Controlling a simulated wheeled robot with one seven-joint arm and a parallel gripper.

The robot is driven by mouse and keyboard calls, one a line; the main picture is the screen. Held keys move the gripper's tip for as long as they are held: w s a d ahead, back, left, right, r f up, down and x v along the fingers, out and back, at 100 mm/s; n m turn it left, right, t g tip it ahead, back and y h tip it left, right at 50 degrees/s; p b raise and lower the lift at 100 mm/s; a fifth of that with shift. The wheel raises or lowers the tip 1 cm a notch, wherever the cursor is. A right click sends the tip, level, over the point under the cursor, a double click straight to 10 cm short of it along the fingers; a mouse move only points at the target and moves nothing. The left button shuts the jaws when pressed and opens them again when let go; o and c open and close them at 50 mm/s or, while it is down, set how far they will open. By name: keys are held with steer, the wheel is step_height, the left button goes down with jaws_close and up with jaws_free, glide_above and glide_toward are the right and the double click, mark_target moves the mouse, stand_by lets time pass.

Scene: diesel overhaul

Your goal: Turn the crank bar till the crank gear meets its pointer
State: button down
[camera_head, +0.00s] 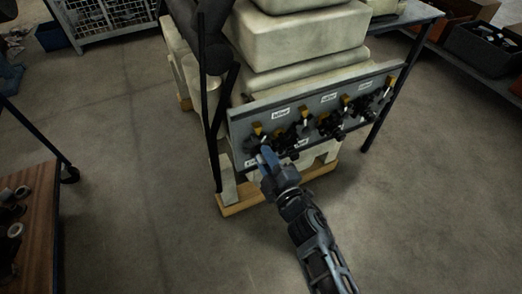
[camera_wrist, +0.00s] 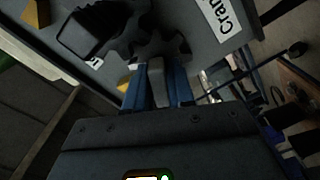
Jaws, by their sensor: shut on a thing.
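My gripper (camera_head: 266,156) is at the lower left of the grey gear panel (camera_head: 240,122). In the wrist view its two blue fingers (camera_wrist: 158,86) are shut on a grey bar, the crank bar (camera_wrist: 157,80), which runs up to a dark toothed gear. A yellow pointer (camera_head: 257,128) stands above the leftmost gear in the head view. Whether the crank gear's mark lines up with its pointer cannot be told; my gripper hides part of the gear.
More dark gears (camera_head: 330,126) with yellow pointers run along the panel to the right. The pale engine block (camera_head: 300,38) stands behind it on a wooden pallet (camera_head: 240,203). A wooden-topped bench (camera_head: 38,225) is at left. The floor between is clear.

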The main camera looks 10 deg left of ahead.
steer(key=shift+f+n+b, duration=0.15)
steer(key=shift+n+b, duration=0.4)
steer(key=shift+n, duration=0.95)
steer(key=n+b, duration=0.1)
steer(key=n, duration=0.1)
steer(key=shift+n, duration=0.3)
steer(key=c, duration=0.6)
jaws_free()
steer(key=shift+c, duration=0.2)
steer(key=p+v, duration=0.2)
steer(key=v, duration=0.5)
